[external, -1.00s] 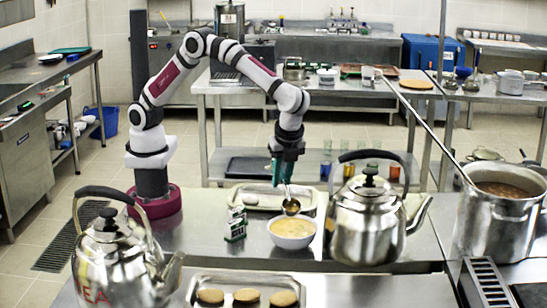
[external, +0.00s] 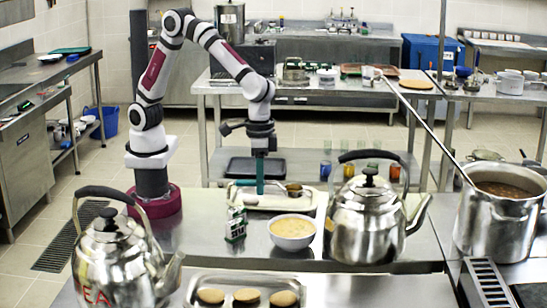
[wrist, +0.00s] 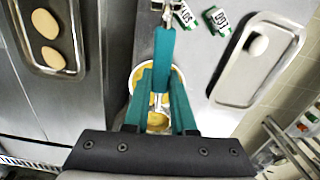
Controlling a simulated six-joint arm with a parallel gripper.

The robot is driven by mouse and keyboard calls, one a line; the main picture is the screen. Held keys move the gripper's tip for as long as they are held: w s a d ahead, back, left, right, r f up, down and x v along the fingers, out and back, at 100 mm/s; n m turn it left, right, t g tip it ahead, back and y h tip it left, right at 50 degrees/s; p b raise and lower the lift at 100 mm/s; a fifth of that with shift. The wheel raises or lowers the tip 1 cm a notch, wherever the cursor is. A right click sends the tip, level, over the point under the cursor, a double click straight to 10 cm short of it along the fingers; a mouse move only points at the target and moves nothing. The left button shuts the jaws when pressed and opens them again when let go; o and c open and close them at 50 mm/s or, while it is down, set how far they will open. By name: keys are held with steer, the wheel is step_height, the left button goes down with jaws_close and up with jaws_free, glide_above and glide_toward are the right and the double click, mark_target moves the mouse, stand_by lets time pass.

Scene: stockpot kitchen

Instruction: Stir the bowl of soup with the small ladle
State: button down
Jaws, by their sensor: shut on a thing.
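The bowl of soup (external: 292,244), white with yellow-orange soup, stands on the steel counter left of the large kettle. My gripper (external: 260,188) points down behind and left of it and is shut on the small ladle (external: 293,189). The ladle lies roughly level across the fingertips, its metal cup to the right, raised and apart from the soup in the external view. In the wrist view, the teal fingers (wrist: 165,50) hold the ladle's handle. Its cup (wrist: 158,119) shows between the fingers, with the soup bowl (wrist: 136,76) partly hidden behind them.
A large kettle (external: 365,220) stands close right of the bowl, another kettle (external: 115,262) at front left. A small green-and-white box (external: 235,226) stands left of the bowl. A tray (external: 308,203) lies behind, a cookie tray (external: 250,280) in front. A stockpot (external: 497,225) is far right.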

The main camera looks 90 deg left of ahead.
steer(key=shift+f, duration=0.8)
steer(key=shift+a+f+h, duration=0.25)
steer(key=shift+a+h, duration=0.05)
steer(key=shift+h, duration=0.1)
steer(key=a+h, duration=0.1)
steer(key=h, duration=0.6)
steer(key=a+f+t+h, duration=0.1)
steer(key=a+h, duration=0.1)
steer(key=h, duration=0.5)
steer(key=a+f+t+h, duration=0.1)
steer(key=h, duration=0.6)
steer(key=shift+s+a+f, duration=0.1)
steer(key=shift+s+a, duration=0.1)
steer(key=shift+a+t, duration=0.1)
steer(key=shift+t, duration=0.3)
steer(key=shift+w, duration=0.1)
